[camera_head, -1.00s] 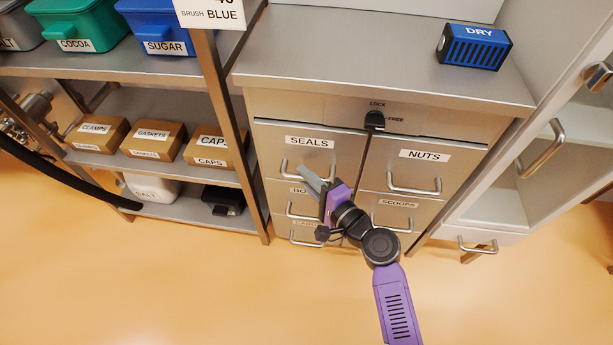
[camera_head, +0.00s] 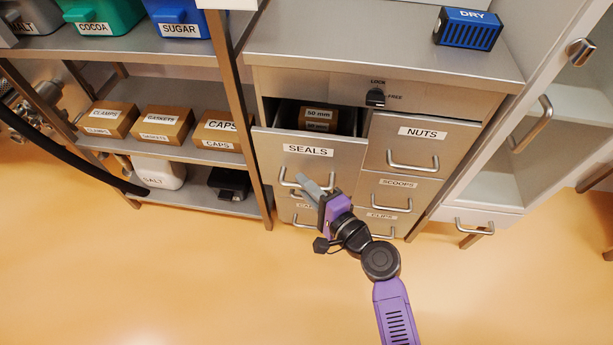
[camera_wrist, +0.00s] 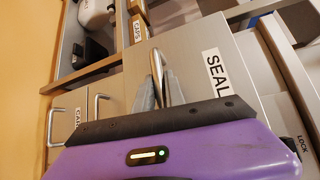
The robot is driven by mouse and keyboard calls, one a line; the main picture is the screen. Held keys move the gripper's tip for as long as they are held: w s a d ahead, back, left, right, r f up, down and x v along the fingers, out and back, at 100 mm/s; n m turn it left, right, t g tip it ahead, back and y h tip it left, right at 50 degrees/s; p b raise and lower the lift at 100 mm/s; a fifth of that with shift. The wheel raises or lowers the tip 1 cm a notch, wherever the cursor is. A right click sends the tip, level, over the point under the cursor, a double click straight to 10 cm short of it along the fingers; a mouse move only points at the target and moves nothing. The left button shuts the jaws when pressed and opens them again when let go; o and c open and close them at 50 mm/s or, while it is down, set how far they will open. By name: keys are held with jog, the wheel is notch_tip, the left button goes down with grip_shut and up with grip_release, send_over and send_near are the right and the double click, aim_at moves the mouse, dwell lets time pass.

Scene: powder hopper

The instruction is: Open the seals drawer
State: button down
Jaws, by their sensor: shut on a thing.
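The seals drawer (camera_head: 315,160) is pulled part way out of the steel cabinet, at its upper left. A box labelled 50 mm (camera_head: 319,116) shows inside it, behind the drawer front. My gripper (camera_head: 305,181) is shut on the drawer's bar handle (camera_head: 287,178). In the wrist view the handle (camera_wrist: 157,68) passes between the grey fingers (camera_wrist: 160,92), beside the SEALS label (camera_wrist: 214,72). The drawers directly below the seals drawer are partly hidden by it and by my gripper.
The lock knob (camera_head: 376,97) sits above the drawers, by the word FREE. The nuts drawer (camera_head: 420,145) at right is shut. A shelf rack with boxes (camera_head: 165,125) stands at left, and a white cabinet (camera_head: 560,120) at right. The floor in front is clear.

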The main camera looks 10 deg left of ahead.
jog(key=s, duration=1.5)
jog(key=shift+a, duration=0.15)
jog(key=shift+s, duration=0.1)
jog(key=c, duration=1.4)
grip_release()
jog(key=v, duration=0.7)
jog(key=shift+s+d, duration=0.25)
jog(key=shift+s, duration=0.05)
